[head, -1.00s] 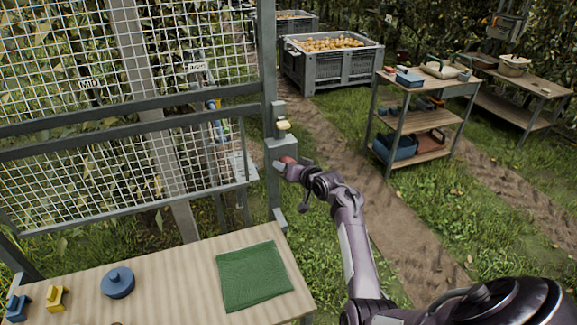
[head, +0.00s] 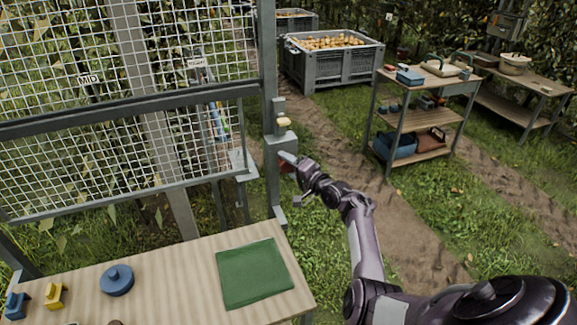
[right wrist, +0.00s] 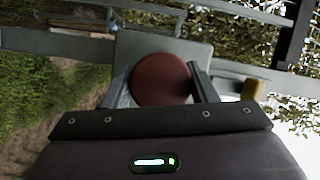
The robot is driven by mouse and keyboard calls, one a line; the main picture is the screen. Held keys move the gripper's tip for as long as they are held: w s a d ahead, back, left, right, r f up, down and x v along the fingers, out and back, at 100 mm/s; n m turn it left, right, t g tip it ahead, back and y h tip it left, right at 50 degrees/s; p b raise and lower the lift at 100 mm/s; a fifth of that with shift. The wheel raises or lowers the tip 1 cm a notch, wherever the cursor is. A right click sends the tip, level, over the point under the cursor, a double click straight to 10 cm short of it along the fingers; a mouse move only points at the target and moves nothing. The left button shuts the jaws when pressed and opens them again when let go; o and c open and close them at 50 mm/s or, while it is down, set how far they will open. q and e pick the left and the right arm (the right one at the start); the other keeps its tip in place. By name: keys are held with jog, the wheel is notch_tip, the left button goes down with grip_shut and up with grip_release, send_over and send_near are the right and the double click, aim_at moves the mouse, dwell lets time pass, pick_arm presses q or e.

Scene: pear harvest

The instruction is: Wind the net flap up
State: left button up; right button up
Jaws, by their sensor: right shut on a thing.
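The net flap (head: 120,160) is a white mesh panel in a grey frame, hanging at the left in the head view. Its bottom bar (head: 130,198) is raised above the bench. A grey winch box (head: 281,147) sits on the post to its right. My right gripper (head: 286,163) is at this box, shut on a dark red round knob. In the right wrist view the knob (right wrist: 160,80) sits between the two fingers, in front of a grey plate. The knob's far side is hidden. My left gripper is out of view.
A shelf cart (head: 410,120) and pear crate (head: 333,65) stand behind right.

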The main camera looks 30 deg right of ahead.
jog(key=shift+m, duration=0.6)
jog(key=o, duration=1)
jog(key=shift+c, duration=0.2)
jog(key=shift+s, duration=0.1)
jog(key=s+d+b, duration=0.1)
jog(key=s, duration=0.6)
jog(key=shift+s, duration=0.25)
jog(key=shift+d+f+b, duration=0.1)
jog(key=shift+b, duration=0.2)
